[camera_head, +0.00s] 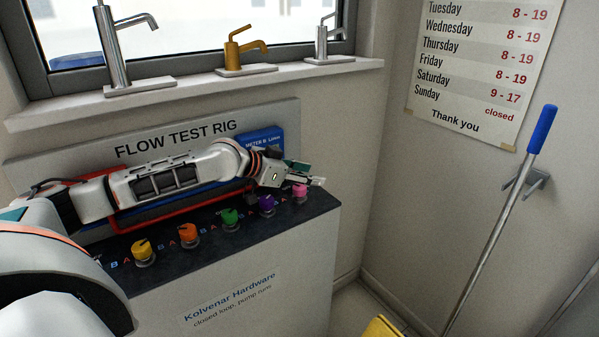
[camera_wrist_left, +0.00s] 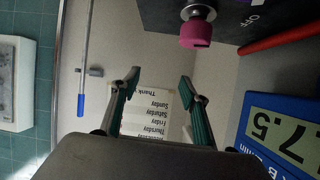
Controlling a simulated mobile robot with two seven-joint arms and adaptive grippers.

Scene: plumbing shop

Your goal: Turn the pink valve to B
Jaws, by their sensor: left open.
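The pink valve (camera_head: 300,191) is the rightmost knob on the dark top of the flow test rig (camera_head: 290,215). It also shows at the top of the left wrist view (camera_wrist_left: 198,30), on a metal stem, with "OFF" printed near it. My left gripper (camera_head: 308,174) is above and just beside the pink valve in the head view. In the left wrist view its two fingers (camera_wrist_left: 158,82) are apart with nothing between them, and the valve lies beyond the fingertips. The valve's pointer and its A and B marks cannot be made out. My right gripper is not in view.
Purple (camera_head: 266,203), green (camera_head: 230,217), orange (camera_head: 188,233) and yellow (camera_head: 143,251) valves stand in a row to the left. A red pipe (camera_head: 150,216) runs behind them. A blue meter (camera_wrist_left: 280,135) reading 7.5 is close to the gripper. Taps line the sill above.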

